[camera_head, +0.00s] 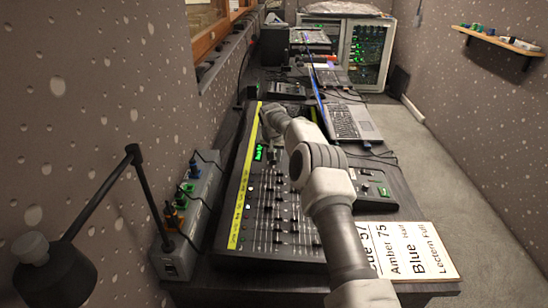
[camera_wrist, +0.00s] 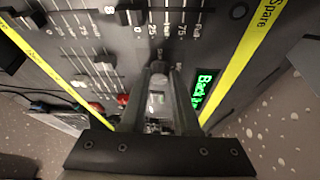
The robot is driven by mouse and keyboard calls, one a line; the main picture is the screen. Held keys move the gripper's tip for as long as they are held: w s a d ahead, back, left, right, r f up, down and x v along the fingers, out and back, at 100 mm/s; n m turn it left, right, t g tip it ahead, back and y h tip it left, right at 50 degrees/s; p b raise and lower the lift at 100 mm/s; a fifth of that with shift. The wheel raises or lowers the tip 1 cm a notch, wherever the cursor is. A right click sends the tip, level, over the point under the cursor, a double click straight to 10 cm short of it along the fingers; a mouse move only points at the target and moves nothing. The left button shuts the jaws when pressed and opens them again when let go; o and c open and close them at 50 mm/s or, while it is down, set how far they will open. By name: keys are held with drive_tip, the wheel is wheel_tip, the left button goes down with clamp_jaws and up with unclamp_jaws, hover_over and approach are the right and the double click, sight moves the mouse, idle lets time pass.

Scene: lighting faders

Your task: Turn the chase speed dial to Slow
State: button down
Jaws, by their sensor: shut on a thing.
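The lighting desk (camera_head: 285,235) is a dark console with rows of faders and a yellow label strip along its left edge. My gripper (camera_wrist: 160,85) reaches down onto the panel, its fingers close together, shut on a small part taken to be the chase speed dial. The fingers cover most of that part, and its pointer and position marks cannot be read. A green lit display (camera_wrist: 203,88) sits just right of the fingers in the wrist view; it also shows in the head view (camera_head: 258,153). My arm hides the fingertips in the head view.
Fader caps (camera_wrist: 130,15) stand close to my fingers. A white cue card (camera_head: 415,250) lies at the desk's near right. A laptop (camera_head: 350,122) stands beyond my arm. A black lamp (camera_head: 60,275) and a power strip (camera_head: 180,240) are at the left. The floor at right is clear.

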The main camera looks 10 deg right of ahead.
drive_tip(key=n, duration=0.2)
drive_tip(key=n+y, duration=0.2)
drive_tip(key=n, duration=0.1)
drive_tip(key=shift+d+n, duration=0.3)
drive_tip(key=n+y, duration=0.1)
drive_tip(key=n, duration=0.2)
drive_tip(key=n+y, duration=0.1)
drive_tip(key=n, duration=0.2)
drive_tip(key=shift+d+y, duration=0.1)
drive_tip(key=shift+y, duration=0.2)
drive_tip(key=c, duration=0.7)
unclamp_jaws()
drive_tip(key=shift+o, duration=0.2)
drive_tip(key=p+v, duration=0.1)
drive_tip(key=v, duration=1.6)
drive_tip(key=shift+d+r, duration=0.2)
